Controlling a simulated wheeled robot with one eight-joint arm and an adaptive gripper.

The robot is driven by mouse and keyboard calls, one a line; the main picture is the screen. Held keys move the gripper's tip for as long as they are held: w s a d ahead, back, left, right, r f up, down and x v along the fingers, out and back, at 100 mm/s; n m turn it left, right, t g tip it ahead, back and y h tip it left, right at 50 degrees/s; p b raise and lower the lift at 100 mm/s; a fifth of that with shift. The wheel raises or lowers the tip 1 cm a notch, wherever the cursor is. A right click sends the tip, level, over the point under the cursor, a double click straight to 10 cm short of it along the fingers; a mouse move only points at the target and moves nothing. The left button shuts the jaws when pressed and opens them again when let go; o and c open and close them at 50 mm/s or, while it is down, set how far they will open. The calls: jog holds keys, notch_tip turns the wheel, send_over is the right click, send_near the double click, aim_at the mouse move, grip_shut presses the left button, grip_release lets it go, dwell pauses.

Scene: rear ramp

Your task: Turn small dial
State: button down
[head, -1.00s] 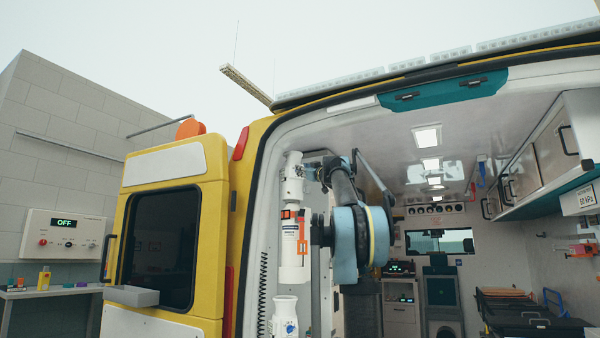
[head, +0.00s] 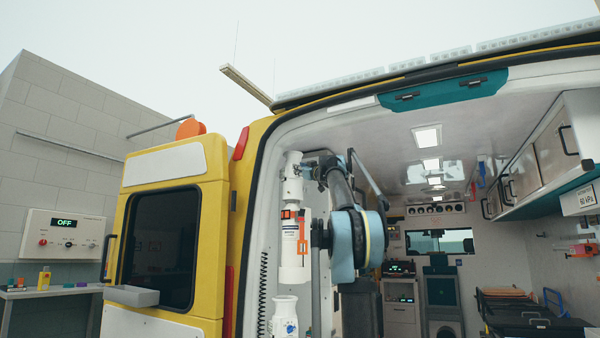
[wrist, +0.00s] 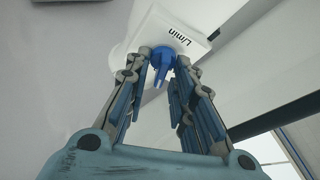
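The small dial (wrist: 162,62) is a blue knob with a pointer, on a white housing (wrist: 190,32) marked "L/min" in the wrist view. My gripper (wrist: 163,66) is open, with one finger on each side of the dial and its pointer between them. Gaps show beside the knob, and I cannot tell whether a fingertip touches it. In the head view my gripper (head: 318,174) is small, near the top of a white cylinder unit (head: 292,185); the dial there is hard to make out.
A white fitting with a blue mark (head: 289,318) sits below the cylinder unit. The open yellow rear door (head: 215,260) stands at the left. An orange clip (head: 301,228) is on the cylinder. A wall panel reading OFF (head: 65,236) is at the far left.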

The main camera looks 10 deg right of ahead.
jog(key=shift+m, duration=0.5)
jog(key=shift+d+m+h, duration=0.1)
jog(key=shift+m+h, duration=1.6)
jog(key=shift+m, duration=1.75)
jog(key=shift+a+m+h, duration=0.1)
jog(key=shift+m+h, duration=1.6)
jog(key=shift+m, duration=1.7)
jog(key=shift+d+m+h, duration=0.1)
jog(key=shift+m+h, duration=1.6)
jog(key=shift+m, duration=1.75)
jog(key=shift+m+g, duration=0.3)
jog(key=shift+m, duration=0.2)
jog(key=c, duration=1.7)
grip_release()
jog(key=shift+f, duration=0.1)
